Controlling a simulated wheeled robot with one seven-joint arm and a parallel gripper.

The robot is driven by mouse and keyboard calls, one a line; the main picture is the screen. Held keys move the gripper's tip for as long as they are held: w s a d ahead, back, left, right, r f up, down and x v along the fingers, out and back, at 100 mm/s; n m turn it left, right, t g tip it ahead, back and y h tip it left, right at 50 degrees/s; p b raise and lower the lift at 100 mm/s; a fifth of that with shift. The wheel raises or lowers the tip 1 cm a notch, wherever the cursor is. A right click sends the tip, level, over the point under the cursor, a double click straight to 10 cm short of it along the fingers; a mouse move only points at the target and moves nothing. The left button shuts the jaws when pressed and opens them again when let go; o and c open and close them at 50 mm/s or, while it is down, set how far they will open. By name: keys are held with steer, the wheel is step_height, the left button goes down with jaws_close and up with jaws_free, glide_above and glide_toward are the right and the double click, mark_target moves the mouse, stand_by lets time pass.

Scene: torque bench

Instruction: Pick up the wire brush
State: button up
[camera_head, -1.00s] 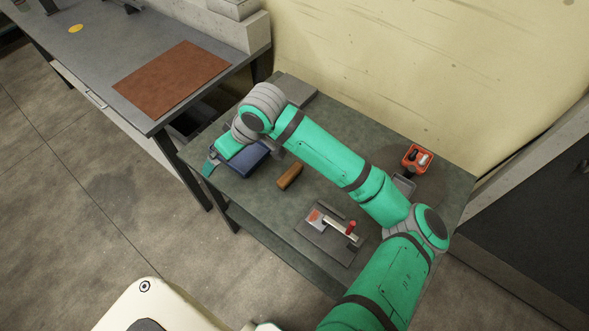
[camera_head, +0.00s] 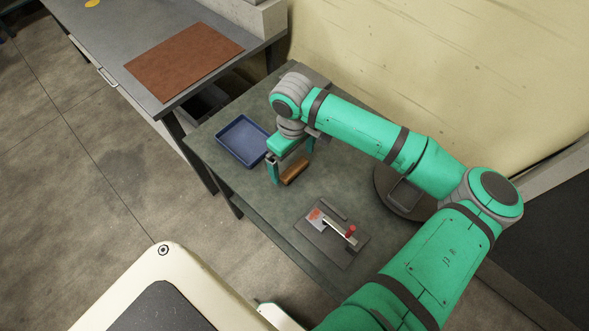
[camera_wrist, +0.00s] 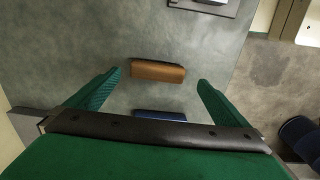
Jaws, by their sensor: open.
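The wire brush (camera_head: 295,172) shows as a brown wooden block lying on the grey-green bench. In the wrist view the brush (camera_wrist: 158,70) lies crosswise, ahead of and between the two fingers, with a dark strip along its far edge. My gripper (camera_head: 290,172) is over the brush with its fingers on either side. In the wrist view my gripper (camera_wrist: 160,85) is open and empty, with clear bench showing between each finger and the brush. The exact height of the fingertips above the bench is hard to tell.
A blue tray (camera_head: 243,141) lies left of the brush; its edge shows in the wrist view (camera_wrist: 160,115). A grey plate with a red-handled clamp (camera_head: 332,232) lies nearer the front. A dark round base (camera_head: 398,195) stands at right. Another table with a brown mat (camera_head: 183,68) is behind left.

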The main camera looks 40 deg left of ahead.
mark_target(294, 168)
steer(key=shift+w+f, duration=0.15)
steer(key=shift+f, duration=1.2)
steer(key=shift+w+f, duration=0.1)
steer(key=shift+f, duration=1.2)
steer(key=shift+c, duration=0.6)
steer(key=c, duration=1)
steer(key=shift+c, duration=0.2)
steer(key=shift+r, duration=0.1)
